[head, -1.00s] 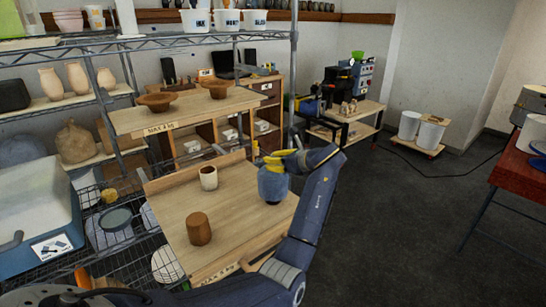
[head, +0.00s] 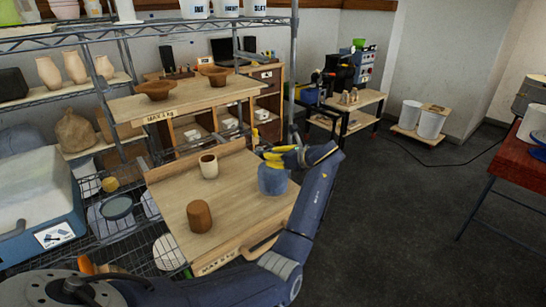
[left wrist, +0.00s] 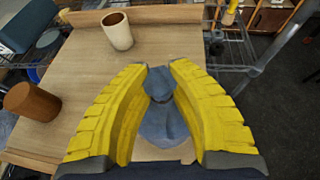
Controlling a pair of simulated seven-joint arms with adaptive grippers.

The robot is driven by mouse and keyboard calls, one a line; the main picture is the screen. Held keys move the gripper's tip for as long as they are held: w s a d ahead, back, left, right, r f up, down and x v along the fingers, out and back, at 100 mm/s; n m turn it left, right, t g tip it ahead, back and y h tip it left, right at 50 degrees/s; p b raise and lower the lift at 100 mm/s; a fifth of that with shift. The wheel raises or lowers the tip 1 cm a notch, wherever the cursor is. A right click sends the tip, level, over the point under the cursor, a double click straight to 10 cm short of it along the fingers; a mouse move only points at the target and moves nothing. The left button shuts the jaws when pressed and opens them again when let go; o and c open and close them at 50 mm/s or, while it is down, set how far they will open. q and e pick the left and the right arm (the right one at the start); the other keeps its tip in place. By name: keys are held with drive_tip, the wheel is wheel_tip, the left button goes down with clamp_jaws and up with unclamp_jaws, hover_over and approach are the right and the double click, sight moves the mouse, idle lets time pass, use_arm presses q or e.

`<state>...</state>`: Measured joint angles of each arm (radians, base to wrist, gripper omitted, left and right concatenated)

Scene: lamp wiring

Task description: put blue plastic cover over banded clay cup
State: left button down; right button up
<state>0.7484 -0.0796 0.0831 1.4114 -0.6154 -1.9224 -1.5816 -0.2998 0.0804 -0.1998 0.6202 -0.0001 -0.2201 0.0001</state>
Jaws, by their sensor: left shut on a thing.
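My left gripper (head: 275,157) is shut on the blue plastic cover (head: 272,180), a translucent bag-like piece that hangs below the yellow fingers. It is over the right part of the wooden table (head: 240,205); whether it touches the board I cannot tell. In the left wrist view the cover (left wrist: 160,105) shows between the two fingers (left wrist: 160,75). A cream cup with a dark inside (head: 208,167) stands upright left of the cover. A plain brown cup (head: 199,216) stands nearer. No clear band shows on either at this size. My right gripper is out of view.
A wire rack (head: 130,255) and a blue-and-white tub (head: 40,205) are at the left. A raised shelf with two brown bowls (head: 158,89) stands behind the table. The table's middle is clear. Open floor (head: 390,220) lies to the right.

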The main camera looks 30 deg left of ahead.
use_arm(q)
drive_tip(key=shift+f, duration=0.4)
idle(0.3)
drive_tip(key=c, duration=1.2)
unclamp_jaws()
